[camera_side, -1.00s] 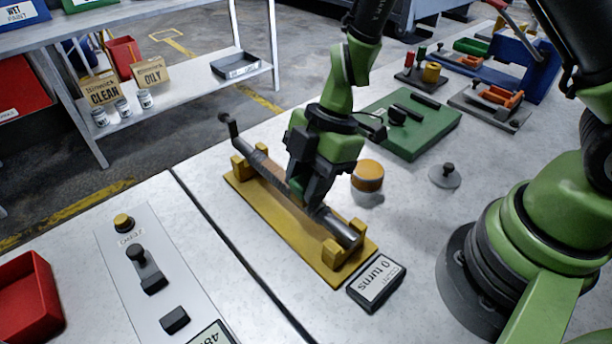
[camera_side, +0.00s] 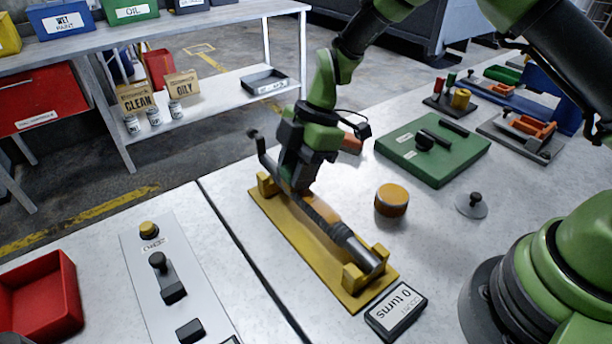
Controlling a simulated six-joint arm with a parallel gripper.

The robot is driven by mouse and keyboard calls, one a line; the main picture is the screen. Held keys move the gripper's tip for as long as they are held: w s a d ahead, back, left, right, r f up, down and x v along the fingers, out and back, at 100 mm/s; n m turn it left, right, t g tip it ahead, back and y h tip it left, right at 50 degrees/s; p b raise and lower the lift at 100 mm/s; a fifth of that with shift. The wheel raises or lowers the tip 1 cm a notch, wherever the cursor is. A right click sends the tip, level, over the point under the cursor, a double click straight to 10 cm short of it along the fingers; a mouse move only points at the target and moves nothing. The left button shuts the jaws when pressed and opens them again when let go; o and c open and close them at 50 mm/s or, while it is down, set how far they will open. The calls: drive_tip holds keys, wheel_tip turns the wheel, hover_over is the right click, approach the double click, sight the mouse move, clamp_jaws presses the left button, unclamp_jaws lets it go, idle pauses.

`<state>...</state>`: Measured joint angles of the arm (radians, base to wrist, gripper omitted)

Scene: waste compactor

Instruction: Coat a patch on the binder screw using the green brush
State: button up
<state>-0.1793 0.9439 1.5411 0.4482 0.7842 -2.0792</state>
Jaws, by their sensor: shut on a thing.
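The binder screw (camera_side: 350,243) is a grey metal shaft with a crank at its far left end. It lies in a yellow cradle (camera_side: 290,239) on the table. A brownish orange patch (camera_side: 326,209) shows near the middle of the screw. My gripper (camera_side: 292,186) is over the far left part of the screw, pointing down. It is shut on the green brush, which is mostly hidden by the fingers. I cannot tell whether the bristles touch the screw.
An orange-topped round tin (camera_side: 391,199) stands right of the cradle. A green board (camera_side: 433,154) is behind, a switch panel (camera_side: 172,270) and red bin (camera_side: 40,300) at left.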

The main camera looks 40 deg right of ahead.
drive_tip(key=shift+w+r, duration=0.1)
drive_tip(key=shift+w, duration=1.4)
wheel_tip(320, 180, up, 8)
drive_tip(key=shift+d, duration=0.1)
